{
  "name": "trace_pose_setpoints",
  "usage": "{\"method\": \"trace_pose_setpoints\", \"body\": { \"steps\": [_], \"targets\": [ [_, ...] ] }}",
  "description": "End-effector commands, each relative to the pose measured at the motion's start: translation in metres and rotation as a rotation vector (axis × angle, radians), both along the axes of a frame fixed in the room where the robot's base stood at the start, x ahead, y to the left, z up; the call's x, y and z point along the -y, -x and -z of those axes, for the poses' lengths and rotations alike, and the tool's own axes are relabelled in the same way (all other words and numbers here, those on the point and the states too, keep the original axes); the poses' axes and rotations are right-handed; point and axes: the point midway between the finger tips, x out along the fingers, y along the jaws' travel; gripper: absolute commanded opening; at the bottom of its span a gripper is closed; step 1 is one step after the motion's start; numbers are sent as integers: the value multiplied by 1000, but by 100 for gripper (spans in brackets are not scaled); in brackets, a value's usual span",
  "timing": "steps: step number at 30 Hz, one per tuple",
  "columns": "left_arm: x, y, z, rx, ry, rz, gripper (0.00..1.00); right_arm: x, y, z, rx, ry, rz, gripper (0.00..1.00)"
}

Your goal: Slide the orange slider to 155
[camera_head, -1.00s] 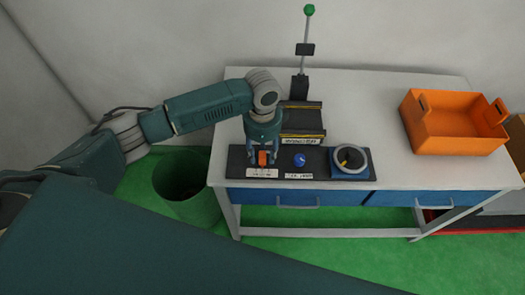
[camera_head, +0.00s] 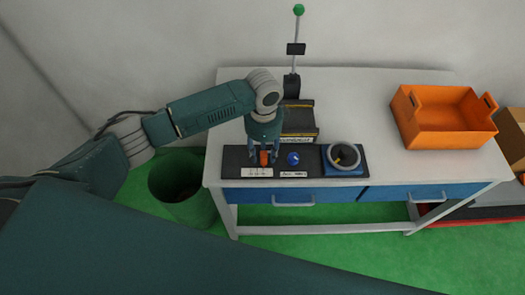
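The orange slider (camera_head: 264,158) stands on a dark panel (camera_head: 234,163) at the left front of the table. A white label (camera_head: 257,172) lies in front of it, with marks too small to read. My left gripper (camera_head: 263,157) points down over the slider, with one finger on each side of it. I cannot tell whether the fingers touch the slider. The gripper hides the slider's track and the top of the slider. My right gripper is not in view.
A blue button (camera_head: 293,158) and a round dial (camera_head: 343,158) sit right of the slider. Behind stands a lever with a green knob (camera_head: 298,10). An orange crate (camera_head: 445,137) is at the table's right. A green bin (camera_head: 184,190) stands left of the table.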

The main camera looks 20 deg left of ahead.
Motion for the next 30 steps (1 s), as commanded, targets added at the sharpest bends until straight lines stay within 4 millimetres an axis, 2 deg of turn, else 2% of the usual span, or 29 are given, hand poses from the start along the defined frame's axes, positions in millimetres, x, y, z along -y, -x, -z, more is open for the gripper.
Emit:
{"method": "trace_pose_setpoints", "body": {
  "steps": [7, 11, 24, 30],
  "targets": [
    [0, 1, 0, -1, -1, 0, 41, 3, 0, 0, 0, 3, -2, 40],
    [0, 0, -9, 1, 1, 1, 41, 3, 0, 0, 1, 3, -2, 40],
    [0, 0, -95, 2, 1, 1, 41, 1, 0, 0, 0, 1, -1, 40],
    [0, 0, -116, 1, 1, 0, 41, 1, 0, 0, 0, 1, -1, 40]
  ]
}}
